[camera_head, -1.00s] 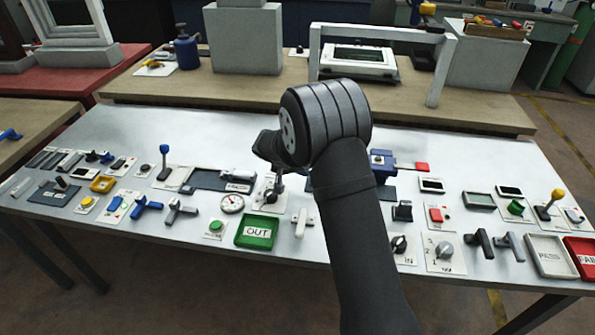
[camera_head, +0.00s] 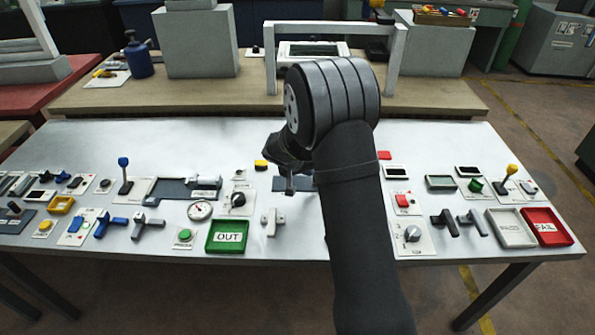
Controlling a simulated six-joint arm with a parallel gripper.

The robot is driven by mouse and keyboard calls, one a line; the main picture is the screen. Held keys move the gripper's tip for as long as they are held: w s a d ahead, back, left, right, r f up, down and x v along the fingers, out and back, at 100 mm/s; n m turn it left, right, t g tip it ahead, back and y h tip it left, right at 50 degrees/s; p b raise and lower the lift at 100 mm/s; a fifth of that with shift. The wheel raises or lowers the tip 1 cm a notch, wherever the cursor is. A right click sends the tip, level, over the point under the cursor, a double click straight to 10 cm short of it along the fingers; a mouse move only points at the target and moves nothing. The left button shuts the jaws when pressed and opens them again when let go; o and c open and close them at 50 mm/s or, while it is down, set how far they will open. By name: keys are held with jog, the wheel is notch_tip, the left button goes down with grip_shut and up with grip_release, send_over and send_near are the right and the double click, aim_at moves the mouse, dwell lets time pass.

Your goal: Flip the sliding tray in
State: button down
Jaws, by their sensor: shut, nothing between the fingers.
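My gripper (camera_head: 290,187) is shut, points down and is partly hidden by my own arm. It is at or just above a dark flat plate (camera_head: 279,184) in the middle of the table; I cannot tell whether it touches. A yellow block (camera_head: 261,165) shows just left of the gripper and a red end piece (camera_head: 384,155) shows right of my arm. What lies between them is hidden behind my arm. Left of the gripper is a dark slide base (camera_head: 172,190) with a grey labelled block (camera_head: 206,182) at its right end. I cannot tell for sure which is the sliding tray.
A black knob (camera_head: 238,199) and a white T-handle (camera_head: 271,220) stand close left of the gripper. A green OUT tray (camera_head: 211,237) lies at the front. White (camera_head: 513,241) and red (camera_head: 547,240) trays are at the right. A grey frame (camera_head: 397,60) stands on the rear bench.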

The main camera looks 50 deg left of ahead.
jog(key=shift+d+f, duration=0.1)
jog(key=shift+s+a, duration=0.2)
jog(key=shift+s, duration=0.05)
jog(key=s+a, duration=0.2)
jog(key=shift+s, duration=0.4)
jog(key=v, duration=1)
jog(key=x, duration=0.9)
jog(key=shift+w, duration=0.15)
jog(key=w, duration=0.1)
jog(key=w+d, duration=0.1)
jog(key=shift+w+d+f, duration=0.3)
jog(key=shift+w+d, duration=0.05)
jog(key=shift+w, duration=0.05)
jog(key=shift+w+d, duration=0.35)
jog(key=shift+w, duration=0.1)
